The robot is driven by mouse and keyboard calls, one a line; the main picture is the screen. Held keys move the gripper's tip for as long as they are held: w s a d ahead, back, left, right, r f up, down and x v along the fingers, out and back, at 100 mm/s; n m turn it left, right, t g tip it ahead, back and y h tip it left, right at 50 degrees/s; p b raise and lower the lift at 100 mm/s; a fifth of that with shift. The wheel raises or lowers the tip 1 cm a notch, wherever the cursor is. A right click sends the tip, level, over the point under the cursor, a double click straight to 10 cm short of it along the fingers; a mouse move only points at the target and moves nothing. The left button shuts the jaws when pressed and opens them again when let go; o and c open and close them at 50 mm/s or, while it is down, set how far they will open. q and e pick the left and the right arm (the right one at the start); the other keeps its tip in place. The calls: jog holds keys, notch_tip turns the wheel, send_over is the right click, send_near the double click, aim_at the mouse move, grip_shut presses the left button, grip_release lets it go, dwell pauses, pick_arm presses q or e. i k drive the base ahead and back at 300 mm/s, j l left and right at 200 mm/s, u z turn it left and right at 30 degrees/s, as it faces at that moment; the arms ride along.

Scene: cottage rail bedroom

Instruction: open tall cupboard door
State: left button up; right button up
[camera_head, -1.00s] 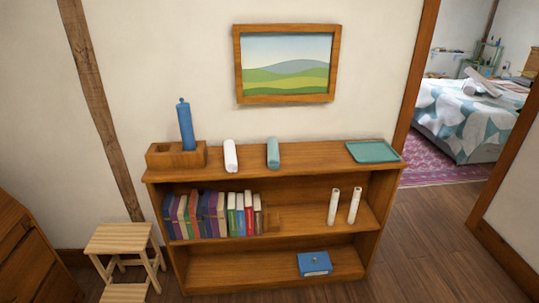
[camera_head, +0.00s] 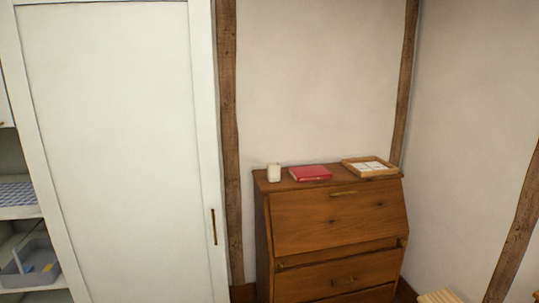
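A tall white cupboard door (camera_head: 110,140) fills the left part of the head view. It is a flat panel in a white frame, with a slim vertical brass handle (camera_head: 214,227) low on its right edge. The door's right edge lies close to a dark wooden wall post. To the left of the door, open shelves show, so the door covers only part of the cupboard front. The lower end of the door is outside the view. Neither of my grippers shows.
A wooden bureau (camera_head: 335,220) stands right of the post, bearing a white candle (camera_head: 274,172), a red book (camera_head: 311,173) and a tray (camera_head: 370,167). A grey bin (camera_head: 30,268) sits on the left shelves. A pale stool (camera_head: 441,296) shows at the bottom right.

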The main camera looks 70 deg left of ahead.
aim_at(112, 102)
jog(key=u, duration=3.3)
